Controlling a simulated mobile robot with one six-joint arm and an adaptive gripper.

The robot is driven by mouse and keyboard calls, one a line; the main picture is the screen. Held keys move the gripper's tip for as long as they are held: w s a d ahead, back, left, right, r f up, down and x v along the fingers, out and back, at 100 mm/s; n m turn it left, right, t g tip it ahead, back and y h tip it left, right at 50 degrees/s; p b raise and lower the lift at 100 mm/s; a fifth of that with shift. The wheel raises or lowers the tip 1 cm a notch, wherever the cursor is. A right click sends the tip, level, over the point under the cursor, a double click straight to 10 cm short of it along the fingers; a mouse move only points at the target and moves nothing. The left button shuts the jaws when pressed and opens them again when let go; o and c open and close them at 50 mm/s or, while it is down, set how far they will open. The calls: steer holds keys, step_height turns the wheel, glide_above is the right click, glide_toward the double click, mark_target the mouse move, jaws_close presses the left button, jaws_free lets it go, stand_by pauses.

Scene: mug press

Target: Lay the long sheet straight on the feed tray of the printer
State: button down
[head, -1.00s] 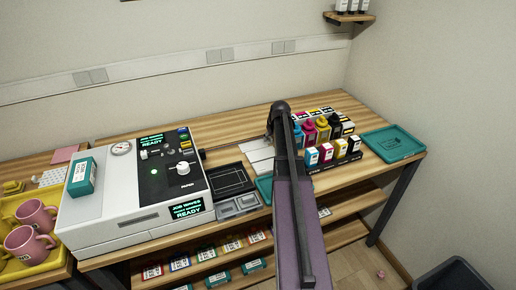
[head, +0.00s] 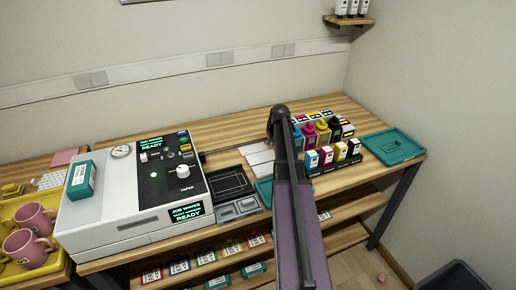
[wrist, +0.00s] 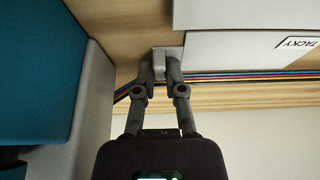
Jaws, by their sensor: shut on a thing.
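In the wrist view my gripper (wrist: 167,68) is shut on a small light grey block (wrist: 160,58). A white flat piece (wrist: 235,52), with a label reading TACKY, lies just right of the fingertips; I cannot tell whether the block joins it. In the head view pale flat strips (head: 259,157) lie on the table beside my arm, which hides my fingertips. I cannot tell which piece is the long sheet. The white printer (head: 100,222) stands on the left with lit READY displays. A dark tray (head: 232,182) with a drawn outline lies just right of it.
Coloured ink bottles (head: 308,131) and cartridges (head: 326,156) stand right of my arm. A teal tray (head: 394,144) lies at the table's right end. Several cables (wrist: 250,76) run past the fingertips. A big teal and grey body (wrist: 40,75) is close on the left.

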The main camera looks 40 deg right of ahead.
steer(key=shift+r, duration=0.1)
stand_by(0.3)
step_height(320, 180, up, 3)
steer(key=p, duration=0.3)
steer(key=s+a, duration=0.2)
steer(key=s, duration=0.3)
steer(key=s+a+r+p, duration=0.1)
steer(key=s+a, duration=0.1)
steer(key=s, duration=0.3)
steer(key=s+a+p, duration=0.1)
steer(key=s+a, duration=0.1)
steer(key=s, duration=0.3)
steer(key=shift+r, duration=0.4)
steer(key=shift+w+r, duration=0.1)
steer(key=shift+r, duration=0.05)
step_height(320, 180, up, 22)
steer(key=p, duration=2.2)
steer(key=shift+d, duration=0.1)
